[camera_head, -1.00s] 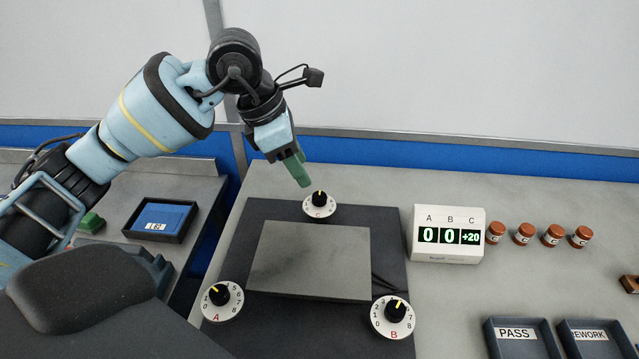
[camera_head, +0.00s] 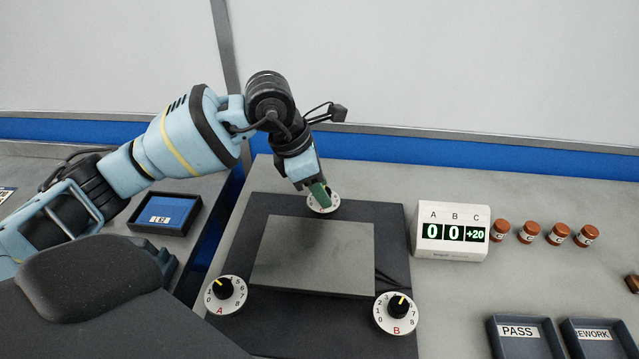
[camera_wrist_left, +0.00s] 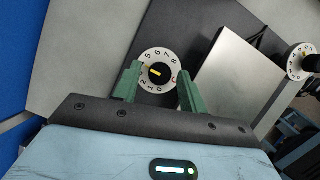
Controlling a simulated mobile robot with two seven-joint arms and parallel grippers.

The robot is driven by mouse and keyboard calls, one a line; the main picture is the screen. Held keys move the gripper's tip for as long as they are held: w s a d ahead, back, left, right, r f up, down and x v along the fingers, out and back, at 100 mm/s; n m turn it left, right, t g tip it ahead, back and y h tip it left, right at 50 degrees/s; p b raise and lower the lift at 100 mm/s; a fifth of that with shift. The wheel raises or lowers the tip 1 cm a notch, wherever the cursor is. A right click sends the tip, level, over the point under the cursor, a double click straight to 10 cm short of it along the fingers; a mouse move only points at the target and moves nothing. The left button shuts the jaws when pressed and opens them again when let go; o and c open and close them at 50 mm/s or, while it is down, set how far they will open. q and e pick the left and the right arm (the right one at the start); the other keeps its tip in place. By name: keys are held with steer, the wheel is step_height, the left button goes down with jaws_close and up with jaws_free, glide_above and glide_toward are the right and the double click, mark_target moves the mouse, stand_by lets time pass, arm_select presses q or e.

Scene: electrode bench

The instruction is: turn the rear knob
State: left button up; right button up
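The rear knob (camera_wrist_left: 158,72) is a black knob with a yellow pointer on a white numbered dial marked C. In the head view its dial (camera_head: 323,208) sits at the back edge of the dark mat, and my gripper hides most of the knob. My left gripper (camera_head: 321,195) is over it from above. In the left wrist view my left gripper's green fingers (camera_wrist_left: 158,88) are apart, one on each side of the dial, with the knob between them. They do not appear to press on the knob. My right gripper is not in view.
Knob A (camera_head: 222,288) and knob B (camera_head: 398,304) stand at the mat's front corners beside a grey plate (camera_head: 315,258). A display (camera_head: 450,232) reads 0, 0, +20. Several brown jars (camera_head: 529,230) and PASS (camera_head: 520,345) and REWORK (camera_head: 598,340) trays lie right.

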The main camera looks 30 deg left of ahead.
arm_select(q)
steer(key=c, duration=0.8)
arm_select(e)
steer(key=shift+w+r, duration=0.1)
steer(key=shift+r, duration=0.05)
arm_select(q)
steer(key=n+t+y+p, duration=0.1)
steer(key=n, duration=0.2)
steer(key=shift+s+d+r+n+p, duration=0.1)
steer(key=shift+n+p, duration=0.2)
steer(key=shift+n+y+p, duration=0.3)
steer(key=shift+n, duration=0.7)
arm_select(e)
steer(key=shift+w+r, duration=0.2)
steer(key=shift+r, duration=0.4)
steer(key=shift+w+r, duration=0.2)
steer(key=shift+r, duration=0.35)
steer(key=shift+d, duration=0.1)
